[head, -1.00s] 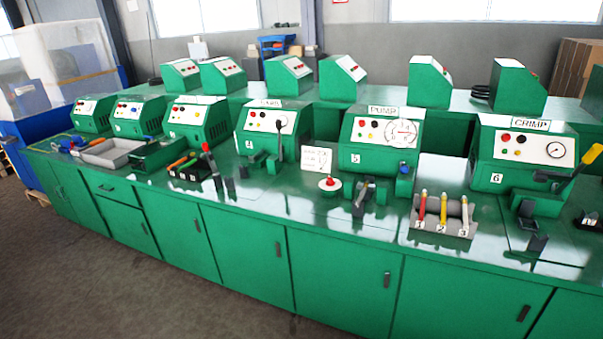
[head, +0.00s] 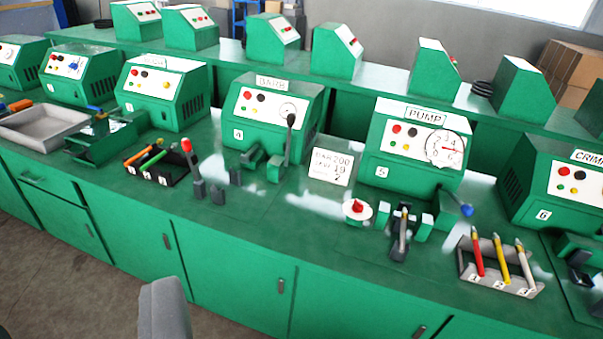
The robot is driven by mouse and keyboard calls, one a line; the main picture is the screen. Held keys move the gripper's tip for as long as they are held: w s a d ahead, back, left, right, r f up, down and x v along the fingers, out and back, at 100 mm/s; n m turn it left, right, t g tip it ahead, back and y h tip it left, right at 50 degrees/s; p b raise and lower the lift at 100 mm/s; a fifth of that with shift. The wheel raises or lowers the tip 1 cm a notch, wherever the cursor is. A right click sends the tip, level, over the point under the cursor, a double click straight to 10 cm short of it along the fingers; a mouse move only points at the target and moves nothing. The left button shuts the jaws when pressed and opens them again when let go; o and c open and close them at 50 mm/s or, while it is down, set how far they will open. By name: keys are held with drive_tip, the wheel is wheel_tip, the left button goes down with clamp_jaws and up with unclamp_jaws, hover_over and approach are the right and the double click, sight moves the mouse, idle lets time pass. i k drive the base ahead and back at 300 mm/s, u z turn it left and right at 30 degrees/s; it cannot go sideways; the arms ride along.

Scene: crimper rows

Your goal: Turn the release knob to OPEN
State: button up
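A red knob (head: 357,206) sits on a round white dial plate on the green bench, in front of the PUMP machine (head: 415,150) marked 5. It is likely the release knob; no OPEN marking on its plate is legible, so I cannot tell its setting. A gauge (head: 445,150) with a red needle is on the PUMP machine's face. A grey part, probably a finger of my gripper (head: 165,310), shows at the bottom left, well apart from the knob. The rest of my gripper is out of frame, so its opening does not show.
A white card (head: 329,167) stands left of the knob. A dark clamp holding a rod (head: 402,232) and a blue-tipped lever (head: 466,210) are to its right. A tray of colored pens (head: 470,275) stands further right. Bench top in front of the card is clear.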

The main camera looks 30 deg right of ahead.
sight(357, 206)
drive_tip(key=z, duration=0.25)
drive_tip(key=i, duration=1.5)
drive_tip(key=z, duration=0.85)
drive_tip(key=i, duration=0.4)
drive_tip(key=z, duration=0.25)
drive_tip(key=k, duration=0.95)
drive_tip(key=z, duration=0.15)
drive_tip(key=i, duration=0.95)
drive_tip(key=u, duration=0.1)
